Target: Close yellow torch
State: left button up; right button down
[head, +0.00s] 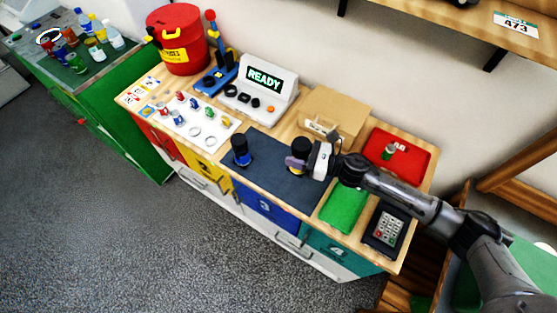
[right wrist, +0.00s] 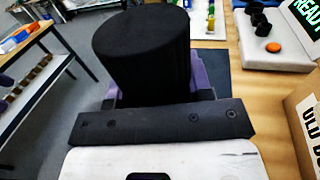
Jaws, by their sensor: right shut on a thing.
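The yellow torch (head: 296,171) stands on the dark mat (head: 268,160) on the bench, with a wide black top (head: 301,145) and only a little yellow showing below. My right gripper (head: 298,162), with purple fingers, reaches in from the right and is shut on the torch. In the right wrist view the black top (right wrist: 145,50) rises upright between the purple fingers and hides what lies beneath. A blue torch (head: 241,157) with a black top stands apart on the same mat, to the left. My left gripper is not in view.
A white READY console (head: 259,90) and a cardboard box (head: 335,112) stand behind the mat. A red tray (head: 410,151), green cloth (head: 343,207) and keypad (head: 388,227) are at the right. A white board (head: 187,116) with small items is at the left.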

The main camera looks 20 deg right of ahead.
jog(key=w+a+f, duration=0.3)
jog(key=w, duration=0.1)
jog(key=shift+a+f, duration=0.15)
jog(key=shift+a, duration=0.25)
jog(key=shift+f, duration=2.05)
jog(key=shift+f+b, duration=0.2)
jog(key=shift+b, duration=0.2)
jog(key=c, duration=0.5)
grip_release()
